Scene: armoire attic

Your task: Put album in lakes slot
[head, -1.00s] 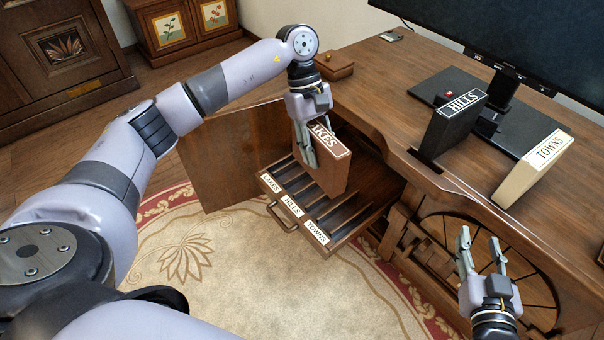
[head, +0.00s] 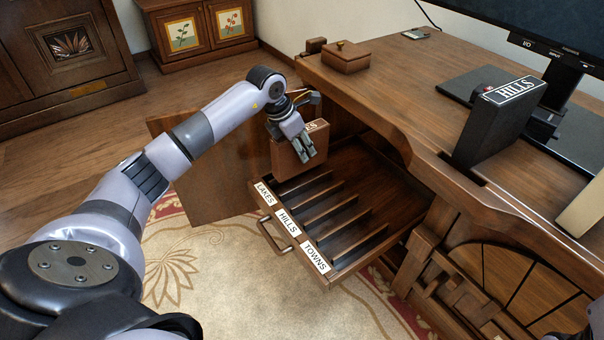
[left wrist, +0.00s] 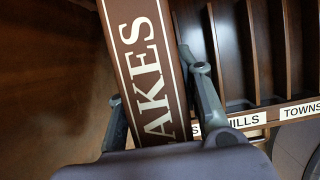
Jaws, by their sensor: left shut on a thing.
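The brown album labelled LAKES (head: 286,158) is upright in my left gripper (head: 305,151), at the left side of the open drawer (head: 340,273). The left wrist view shows its spine (left wrist: 150,70) between the two fingers (left wrist: 158,90). The drawer front bears the labels LAKES (head: 265,194), HILLS (head: 287,222) and TOWNS (head: 314,256), with dividers behind them. The album is near the lakes slot; I cannot tell whether its bottom edge is inside it. My right gripper is out of view.
The black HILLS album (head: 492,128) stands on the desk (head: 420,92), with a cream album (head: 583,212) cut off at the right edge. An open cabinet door (head: 205,165) is left of the drawer. A small wooden box (head: 346,57) sits at the desk's back left.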

